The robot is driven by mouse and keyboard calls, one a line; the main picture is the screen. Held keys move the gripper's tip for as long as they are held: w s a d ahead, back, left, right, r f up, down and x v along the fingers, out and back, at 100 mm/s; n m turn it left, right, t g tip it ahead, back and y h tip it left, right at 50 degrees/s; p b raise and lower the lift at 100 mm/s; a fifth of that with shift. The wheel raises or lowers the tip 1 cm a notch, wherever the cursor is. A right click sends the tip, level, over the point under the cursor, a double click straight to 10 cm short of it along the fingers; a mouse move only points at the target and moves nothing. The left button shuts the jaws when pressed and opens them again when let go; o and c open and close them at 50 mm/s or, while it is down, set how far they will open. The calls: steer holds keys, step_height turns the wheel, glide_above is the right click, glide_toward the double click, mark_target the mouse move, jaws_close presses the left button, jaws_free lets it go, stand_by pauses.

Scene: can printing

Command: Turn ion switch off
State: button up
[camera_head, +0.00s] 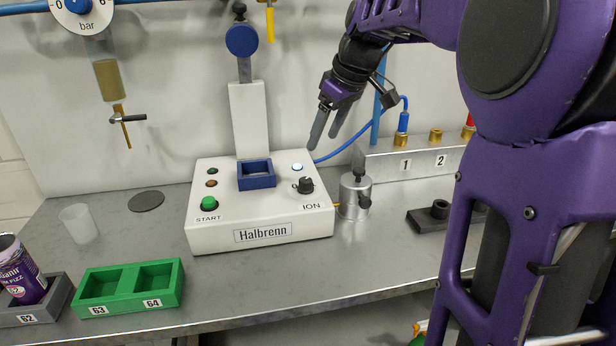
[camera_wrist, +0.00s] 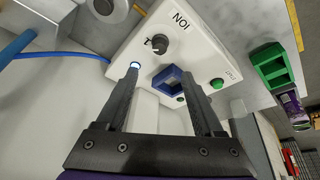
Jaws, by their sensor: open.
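The ION switch (camera_head: 304,186) is a black knob on the right of the white Halbrenn machine (camera_head: 212,236), just above the printed word ION. It also shows in the wrist view (camera_wrist: 160,43), beyond my fingertips and apart from them. A white round lamp (camera_head: 297,167) above the knob looks lit, and it glows in the wrist view (camera_wrist: 135,65) beside one fingertip. My gripper (camera_head: 326,133) is open and empty, above and behind the machine's right back corner. In the wrist view the two fingers (camera_wrist: 163,85) are spread apart, pointing toward the machine top.
A green START button (camera_head: 209,203) and a blue square holder (camera_head: 256,183) sit on the machine. A blue hose (camera_head: 345,150) runs behind. Green tray (camera_head: 128,287) and purple can (camera_head: 20,273) are at left.

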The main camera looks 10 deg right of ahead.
mark_target(306, 180)
steer(key=b+x, duration=0.1)
steer(key=x, duration=1.2)
steer(key=shift+w+f+b, duration=0.1)
steer(key=shift+f+b, duration=0.15)
steer(key=shift+b, duration=0.1)
steer(key=shift+c, duration=0.2)
jaws_close()
